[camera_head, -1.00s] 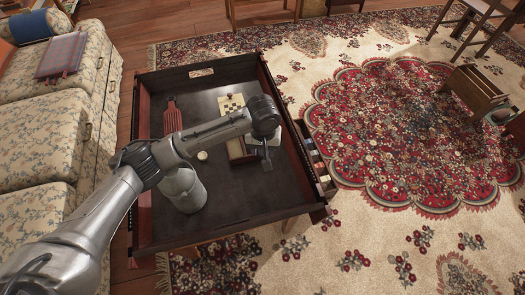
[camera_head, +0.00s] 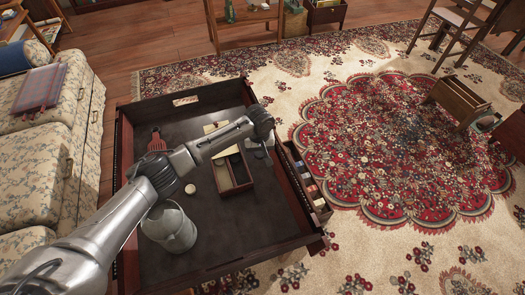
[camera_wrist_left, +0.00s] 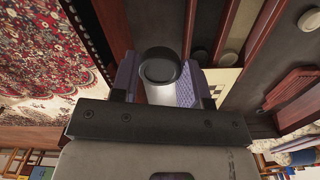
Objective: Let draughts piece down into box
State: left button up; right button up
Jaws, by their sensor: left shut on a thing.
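My left gripper (camera_head: 261,148) is beyond the upper right corner of the wooden box (camera_head: 222,180), over the dark table. In the left wrist view, its fingers (camera_wrist_left: 160,80) are shut on a draughts piece (camera_wrist_left: 159,66) with a round black top; a pale surface shows just below it. The box also shows in the left wrist view (camera_wrist_left: 232,34), with wooden walls, a divider and a round dark piece (camera_wrist_left: 200,57) inside. The held piece appears beside the box rather than over its compartments; its height is hard to tell. My right gripper is not in view.
The low table (camera_head: 225,262) has raised rims and an open side drawer (camera_head: 306,184). On it are a red slatted board (camera_head: 157,142), a glass-like jar (camera_head: 170,228) and a small round piece (camera_head: 190,189).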

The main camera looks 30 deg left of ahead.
pick_arm(q)
jog(key=shift+s+a+f, duration=0.3)
jog(key=shift+s+a, duration=0.2)
jog(key=s+a+f+b, duration=0.3)
jog(key=s+f, duration=0.1)
jog(key=s, duration=0.1)
jog(key=shift+a, duration=0.35)
dwell(0.6)
jog(key=o, duration=1)
jog(key=shift+c, duration=0.2)
jog(key=shift+r, duration=0.1)
